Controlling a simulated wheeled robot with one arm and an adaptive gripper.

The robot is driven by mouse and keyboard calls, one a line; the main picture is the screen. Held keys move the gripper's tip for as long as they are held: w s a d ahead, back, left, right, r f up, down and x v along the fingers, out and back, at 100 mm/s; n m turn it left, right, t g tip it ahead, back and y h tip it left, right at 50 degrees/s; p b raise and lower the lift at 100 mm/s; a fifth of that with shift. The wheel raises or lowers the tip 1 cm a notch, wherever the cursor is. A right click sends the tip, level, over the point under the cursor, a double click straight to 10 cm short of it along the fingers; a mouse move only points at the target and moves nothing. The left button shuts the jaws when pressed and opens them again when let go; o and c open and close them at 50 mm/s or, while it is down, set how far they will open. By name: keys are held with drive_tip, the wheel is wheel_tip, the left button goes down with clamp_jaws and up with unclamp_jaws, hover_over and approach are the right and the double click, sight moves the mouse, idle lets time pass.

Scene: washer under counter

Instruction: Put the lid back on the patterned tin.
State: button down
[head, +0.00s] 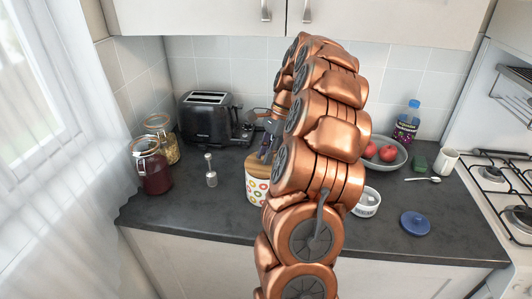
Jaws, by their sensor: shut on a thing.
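The patterned tin (257,188), white with coloured rings, stands upright on the dark counter, left of my arm. A round wooden lid (257,166) is at the top of the tin. My gripper (266,153) points down at the lid and is shut on it. The lid appears at the tin's rim, but I cannot tell whether it is seated or just above. My copper arm hides the right side of the tin and part of the lid.

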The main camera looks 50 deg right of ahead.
drive_tip(key=c, duration=0.9)
unclamp_jaws()
drive_tip(key=shift+c, duration=0.2)
drive_tip(key=shift+o, duration=0.3)
drive_tip(key=o, duration=0.4)
drive_tip(key=shift+r, duration=0.1)
drive_tip(key=shift+r+p, duration=1.15)
drive_tip(key=shift+r, duration=2.3)
clamp_jaws()
